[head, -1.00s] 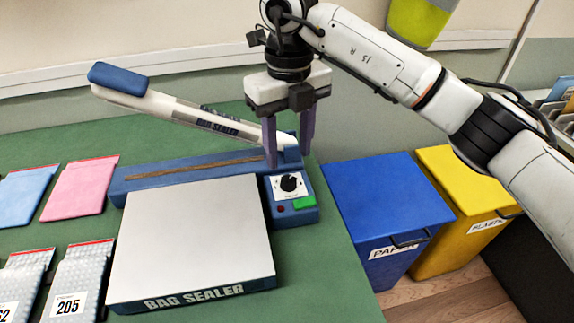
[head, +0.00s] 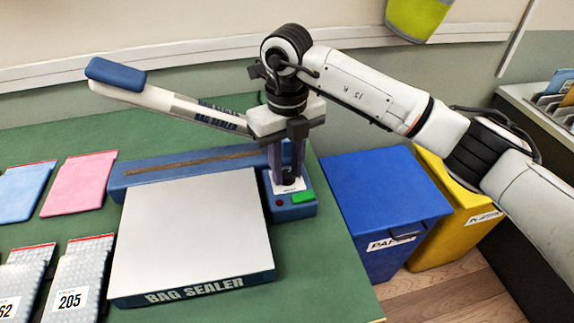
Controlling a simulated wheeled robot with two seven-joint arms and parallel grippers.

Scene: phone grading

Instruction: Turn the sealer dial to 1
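The bag sealer (head: 188,232) stands on the green table, with its white plate in front and its long arm (head: 165,102) raised to the upper left. Its dial (head: 290,180) is a black knob on a white label at the sealer's right end, mostly hidden now by my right gripper. My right gripper (head: 288,172) points down with its purple fingers at the dial, one on each side as far as I can see. I cannot tell whether they touch the knob or how the dial is set. My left gripper is not in view.
A green button (head: 303,196) and a small red light (head: 279,204) sit beside the dial. Blue and pink pouches and bubble bags lie at the left. Blue (head: 385,200) and yellow (head: 455,215) bins stand right of the table (head: 325,270).

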